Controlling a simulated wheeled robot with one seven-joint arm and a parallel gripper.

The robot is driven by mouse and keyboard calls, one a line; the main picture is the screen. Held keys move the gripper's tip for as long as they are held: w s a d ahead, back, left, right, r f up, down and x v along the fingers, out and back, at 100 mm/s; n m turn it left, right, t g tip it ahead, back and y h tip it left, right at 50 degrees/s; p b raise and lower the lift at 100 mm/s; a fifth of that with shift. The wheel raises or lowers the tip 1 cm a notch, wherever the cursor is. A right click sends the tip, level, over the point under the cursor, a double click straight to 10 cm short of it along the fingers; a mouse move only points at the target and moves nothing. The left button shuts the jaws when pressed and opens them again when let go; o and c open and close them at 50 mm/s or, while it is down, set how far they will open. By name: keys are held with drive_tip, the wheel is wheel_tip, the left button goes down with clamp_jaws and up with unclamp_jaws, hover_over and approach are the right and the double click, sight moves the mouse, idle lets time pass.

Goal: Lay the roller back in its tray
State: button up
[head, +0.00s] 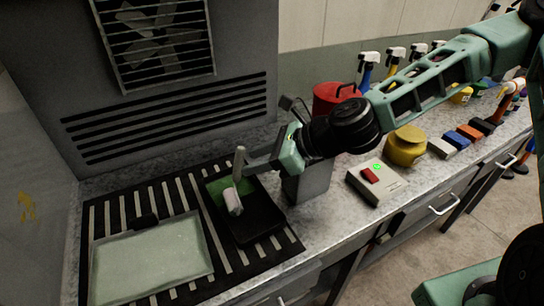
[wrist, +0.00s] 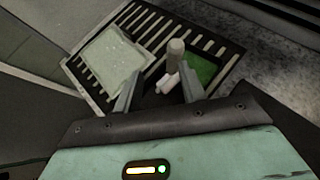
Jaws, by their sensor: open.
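The roller (head: 235,188) has a pale grey handle standing up and a whitish cylinder at its lower end. It rests in the black tray (head: 262,229), which has a green patch inside. In the wrist view the roller (wrist: 174,58) shows between and beyond the fingertips, handle end toward the camera, beside the green patch of the tray (wrist: 203,68). My gripper (head: 247,168) reaches in from the right, close to the handle. Whether a finger touches the handle cannot be told.
A pale flat panel (head: 152,262) lies on the slatted black mat left of the tray. A grey box (head: 308,183) stands right of the tray, under my wrist. Further right are a device with a red button (head: 375,180), a yellow pot (head: 405,147) and a red can (head: 335,97).

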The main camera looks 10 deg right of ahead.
drive_tip(key=v, duration=0.4)
drive_tip(key=s+a+f+n+g+h, duration=0.1)
drive_tip(key=s+f+n+g+h, duration=0.45)
drive_tip(key=s+n, duration=0.8)
drive_tip(key=s+d+r+n+h, duration=0.4)
drive_tip(key=s+r+n, duration=0.3)
drive_tip(key=n, duration=1)
drive_tip(key=shift+d+r+t, duration=0.35)
drive_tip(key=shift+d+r, duration=0.25)
drive_tip(key=shift+d, duration=0.05)
drive_tip(key=shift+d+h, duration=0.1)
drive_tip(key=shift+h, duration=0.15)
